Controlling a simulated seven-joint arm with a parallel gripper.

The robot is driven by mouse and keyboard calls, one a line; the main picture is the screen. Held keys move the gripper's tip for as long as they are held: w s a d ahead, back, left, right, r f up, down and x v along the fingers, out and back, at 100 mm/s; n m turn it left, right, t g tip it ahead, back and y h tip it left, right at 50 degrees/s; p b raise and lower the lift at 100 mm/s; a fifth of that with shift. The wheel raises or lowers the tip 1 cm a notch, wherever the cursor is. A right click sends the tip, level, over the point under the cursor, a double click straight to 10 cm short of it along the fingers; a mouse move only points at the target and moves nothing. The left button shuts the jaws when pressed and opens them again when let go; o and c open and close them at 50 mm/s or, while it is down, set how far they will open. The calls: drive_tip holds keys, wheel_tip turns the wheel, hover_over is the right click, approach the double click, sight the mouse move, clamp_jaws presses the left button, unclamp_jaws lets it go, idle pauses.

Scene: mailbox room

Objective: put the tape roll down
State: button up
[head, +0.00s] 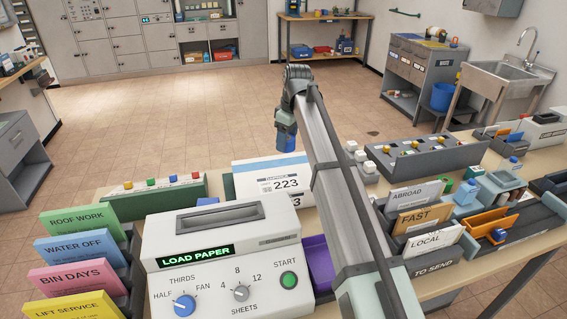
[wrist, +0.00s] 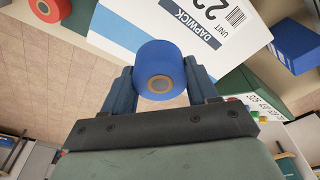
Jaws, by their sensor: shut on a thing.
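The tape roll (wrist: 160,68) is blue with a tan core. In the wrist view it sits between the two dark blue fingers of my gripper (wrist: 161,86), which is shut on it. In the head view my gripper (head: 286,138) is up in the air, just behind the white box labelled 223 (head: 272,179). The roll cannot be clearly told from the fingers there. In the wrist view that box (wrist: 185,25) lies beyond the roll, at the upper right, and the tiled floor shows at the left.
The paper-folding machine (head: 225,245) stands in front on the table. A dark green tray (head: 152,190) with coloured knobs is left of the box. Card holders (head: 425,215) and a grey tray (head: 425,158) stand at the right. In the wrist view a red roll (wrist: 46,9) shows upper left.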

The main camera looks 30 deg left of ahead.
sight(290, 139)
drive_tip(key=shift+f, duration=3.8)
drive_tip(key=o, duration=1.1)
drive_tip(key=shift+f, duration=0.1)
drive_tip(key=r, duration=0.4)
drive_tip(key=d+r, duration=0.1)
drive_tip(key=r, duration=0.7)
drive_tip(key=shift+d+r, duration=0.1)
drive_tip(key=shift+d, duration=0.3)
drive_tip(key=shift+o, duration=0.4)
